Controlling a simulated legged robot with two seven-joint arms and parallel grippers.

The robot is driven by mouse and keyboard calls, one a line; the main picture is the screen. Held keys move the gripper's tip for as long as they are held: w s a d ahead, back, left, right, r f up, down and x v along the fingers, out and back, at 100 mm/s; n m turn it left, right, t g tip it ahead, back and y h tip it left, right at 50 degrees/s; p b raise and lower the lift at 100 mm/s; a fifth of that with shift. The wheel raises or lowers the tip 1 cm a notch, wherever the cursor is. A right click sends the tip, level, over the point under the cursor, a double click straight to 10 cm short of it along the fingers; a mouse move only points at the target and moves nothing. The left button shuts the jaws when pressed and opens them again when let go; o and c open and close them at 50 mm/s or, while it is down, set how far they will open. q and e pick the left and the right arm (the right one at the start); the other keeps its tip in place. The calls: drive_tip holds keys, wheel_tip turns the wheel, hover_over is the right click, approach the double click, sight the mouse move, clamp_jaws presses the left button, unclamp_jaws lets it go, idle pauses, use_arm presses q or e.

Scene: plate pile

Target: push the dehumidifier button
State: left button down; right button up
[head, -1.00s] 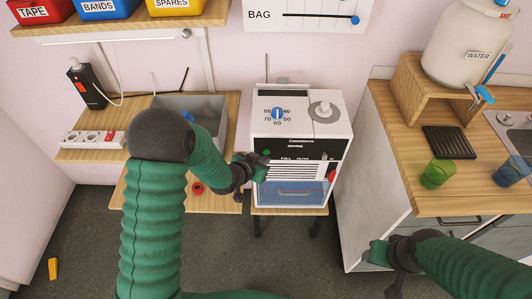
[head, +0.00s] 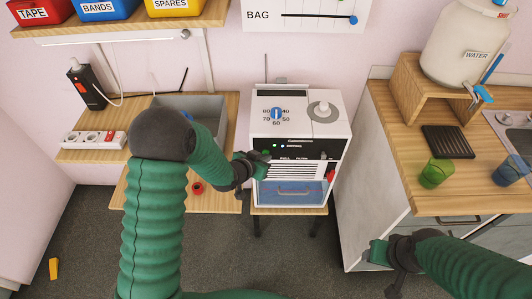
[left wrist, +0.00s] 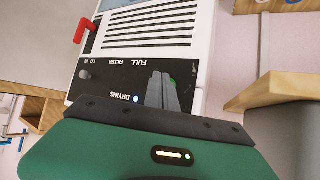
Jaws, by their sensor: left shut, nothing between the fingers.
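The dehumidifier (head: 322,128) is a white box with a blue dial on top and a black front panel (head: 309,150). A small green spot, seemingly the button (head: 275,145), is at the panel's left, beside a lit light by the word DRYING. My left gripper (head: 265,156) is shut and empty at the panel's left side. In the left wrist view its fingers (left wrist: 164,91) partly hide the green button (left wrist: 174,82), and the DRYING light (left wrist: 136,99) glows; contact cannot be told. My right gripper (head: 376,252) is low at the right; its jaws are unclear.
A grey bin (head: 205,112) stands on the wooden bench left of the dehumidifier. A red lever (head: 331,176) is on its right side. A wooden counter (head: 470,200) with green and blue cups stands at the right.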

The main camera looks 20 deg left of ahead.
use_arm(q)
drive_tip(key=shift+s, duration=0.5)
drive_tip(key=s, duration=0.2)
drive_tip(key=s+d, duration=0.1)
drive_tip(key=s, duration=0.2)
drive_tip(key=shift+s+d, duration=0.3)
drive_tip(key=shift+s, duration=0.05)
drive_tip(key=s+a+r+n+g+y+p, duration=0.1)
drive_tip(key=s+a+r+g+p, duration=0.1)
drive_tip(key=s+r, duration=0.3)
drive_tip(key=s+a+r+n+g+y+p, duration=0.1)
drive_tip(key=s+r+g, duration=0.4)
drive_tip(key=s, duration=0.7)
drive_tip(key=shift+a+r+n+y+p, duration=0.2)
drive_tip(key=shift+a+n+y+p, duration=0.15)
drive_tip(key=shift+p, duration=0.45)
drive_tip(key=shift+s, duration=0.2)
